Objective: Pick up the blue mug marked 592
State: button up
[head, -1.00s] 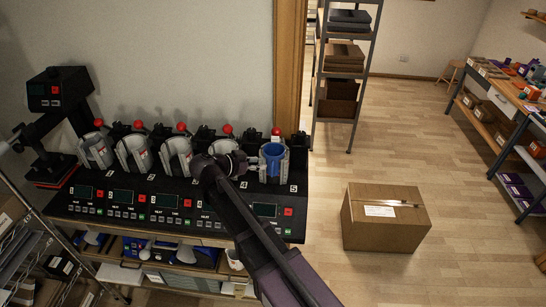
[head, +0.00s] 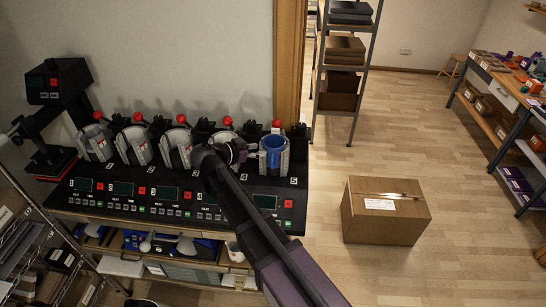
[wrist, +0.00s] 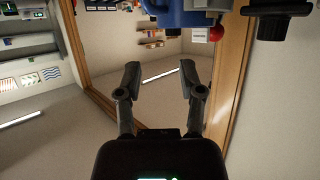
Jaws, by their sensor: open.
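A blue mug (head: 272,146) stands upright in the rightmost mug press (head: 275,172), between its pale clamp walls. Its marking cannot be read. My gripper (head: 240,151) is just left of the blue mug in the head view; the arm hides part of the press beside it. In the wrist view my gripper (wrist: 160,78) has two dark fingers spread apart with nothing between them. A blue body, probably the blue mug (wrist: 182,14), shows cut off at the top edge there, beyond the fingertips.
Several more presses with red knobs stand in a row to the left on the black bench (head: 120,212). A heat press (head: 58,95) stands far left. A cardboard box (head: 385,222) is on the floor right. A shelf rack (head: 345,75) stands behind.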

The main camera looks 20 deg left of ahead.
aim_at(274, 155)
jog(key=shift+b+x, duration=0.7)
jog(key=shift+x, duration=1.7)
jog(key=shift+w+f, duration=0.1)
jog(key=shift+b+x, duration=1.1)
jog(key=shift+x, duration=1.6)
jog(key=shift+c, duration=0.2)
grip_shut()
